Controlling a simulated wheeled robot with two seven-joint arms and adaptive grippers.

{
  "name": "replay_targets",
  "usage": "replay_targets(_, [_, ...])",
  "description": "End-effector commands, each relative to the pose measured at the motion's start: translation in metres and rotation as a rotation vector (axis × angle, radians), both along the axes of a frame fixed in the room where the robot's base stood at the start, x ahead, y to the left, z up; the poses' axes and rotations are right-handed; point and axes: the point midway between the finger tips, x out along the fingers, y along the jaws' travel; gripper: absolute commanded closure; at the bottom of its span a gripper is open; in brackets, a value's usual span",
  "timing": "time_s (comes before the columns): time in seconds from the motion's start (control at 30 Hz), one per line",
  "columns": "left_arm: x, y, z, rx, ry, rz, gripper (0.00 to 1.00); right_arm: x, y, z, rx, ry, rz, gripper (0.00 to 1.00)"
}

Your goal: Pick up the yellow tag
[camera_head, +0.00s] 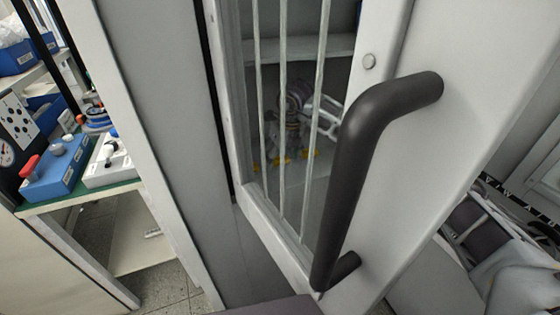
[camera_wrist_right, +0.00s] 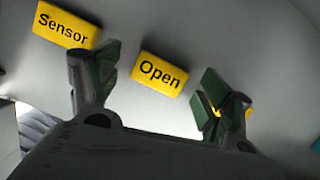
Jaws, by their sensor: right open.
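In the right wrist view, a yellow tag reading "Open" (camera_wrist_right: 159,74) lies on a pale surface between the fingertips of my right gripper (camera_wrist_right: 156,82). The fingers are apart, one on each side of it; I cannot tell whether they touch it. A second yellow tag, reading "Sensor" (camera_wrist_right: 66,24), is at the upper left, beside the left finger. A bit of yellow (camera_wrist_right: 216,112) shows behind the right finger, mostly hidden. In the head view, small yellow pieces (camera_head: 310,153) show behind the bars, near a grey mechanical shape. My left gripper is not in view.
In the head view, a pale door or panel (camera_head: 480,60) with a thick black handle (camera_head: 350,165) and vertical bars (camera_head: 284,100) fills the middle. A bench (camera_head: 80,199) with a blue box (camera_head: 58,170) stands at the left. Clutter is at the lower right.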

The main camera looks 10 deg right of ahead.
Motion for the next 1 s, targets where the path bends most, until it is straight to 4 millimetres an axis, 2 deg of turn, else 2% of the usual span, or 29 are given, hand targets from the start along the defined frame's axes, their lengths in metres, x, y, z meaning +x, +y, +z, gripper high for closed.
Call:
replay_targets(0.17, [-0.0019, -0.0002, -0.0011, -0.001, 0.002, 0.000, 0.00, -0.0001, -0.0001, 0.0000, 0.000, 0.000, 0.000, 0.21])
replay_targets(0.43, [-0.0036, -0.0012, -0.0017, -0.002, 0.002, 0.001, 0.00, -0.0001, -0.0001, 0.0001, 0.000, 0.000, 0.000, 0.56])
replay_targets(1.0, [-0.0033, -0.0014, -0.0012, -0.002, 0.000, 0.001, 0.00, 0.0002, -0.0002, 0.0064, -0.001, -0.001, 0.000, 0.57])
